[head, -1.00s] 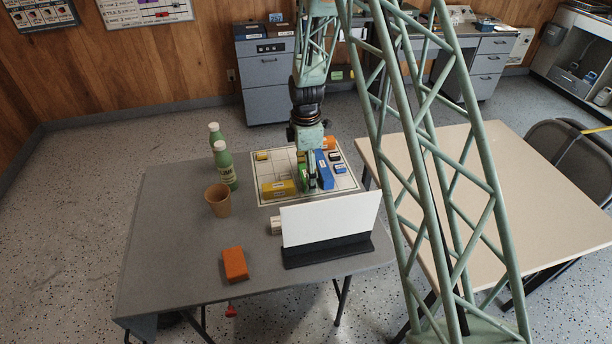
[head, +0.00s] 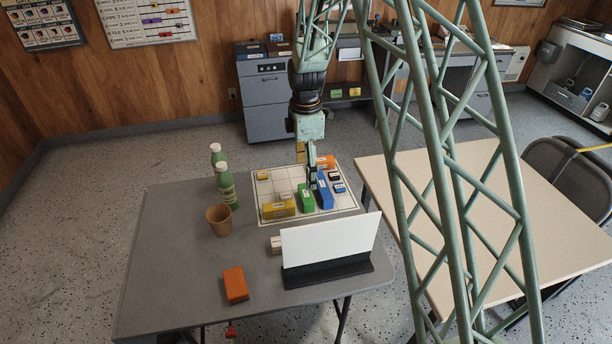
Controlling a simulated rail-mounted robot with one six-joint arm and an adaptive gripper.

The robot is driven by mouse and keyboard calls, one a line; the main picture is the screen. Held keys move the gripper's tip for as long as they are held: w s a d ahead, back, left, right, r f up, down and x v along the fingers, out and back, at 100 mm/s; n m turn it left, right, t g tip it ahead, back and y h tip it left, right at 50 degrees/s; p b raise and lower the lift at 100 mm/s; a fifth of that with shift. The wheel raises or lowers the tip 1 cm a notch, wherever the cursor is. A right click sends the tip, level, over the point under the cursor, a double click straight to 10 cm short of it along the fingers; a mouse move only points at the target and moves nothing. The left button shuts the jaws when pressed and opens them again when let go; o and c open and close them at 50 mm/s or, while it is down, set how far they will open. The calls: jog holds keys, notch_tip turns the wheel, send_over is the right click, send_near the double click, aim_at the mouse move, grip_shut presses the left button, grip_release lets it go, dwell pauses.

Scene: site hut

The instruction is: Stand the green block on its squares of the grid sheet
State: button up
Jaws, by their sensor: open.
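The green block (head: 306,200) stands on the white grid sheet (head: 267,193), between a yellow block (head: 278,208) and a blue block (head: 325,196). Its exact fit to the grid squares is too small to tell. My gripper (head: 311,185) is open and points down, just behind and above the green block's far end. It appears apart from the block, with nothing seen between its fingers. Part of the sheet behind it is hidden by the gripper.
An orange block (head: 326,162) and several small blocks lie on the sheet. A white panel in a black stand (head: 327,270) is in front. Green bottles (head: 226,185), a brown cup (head: 219,220) and an orange brick (head: 235,285) stand left. The grey table's left side is clear.

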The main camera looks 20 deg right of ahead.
jog(key=shift+r, duration=0.2)
dwell(0.7)
jog(key=s+r+m+t, duration=0.1)
jog(key=s+r+m, duration=0.3)
jog(key=s+r, duration=0.8)
jog(key=s+r+m+t, duration=0.1)
jog(key=s+r+m, duration=0.5)
jog(key=r, duration=1)
jog(key=s+r+m, duration=0.2)
jog(key=s, duration=0.8)
jog(key=s+r+m+t, duration=0.1)
jog(key=s+r+m, duration=0.2)
jog(key=s, duration=0.8)
jog(key=s+r+m, duration=0.2)
jog(key=s, duration=0.9)
jog(key=shift+s+r+m+t, duration=0.15)
jog(key=shift+r+m+t, duration=0.15)
jog(key=shift+t, duration=0.1)
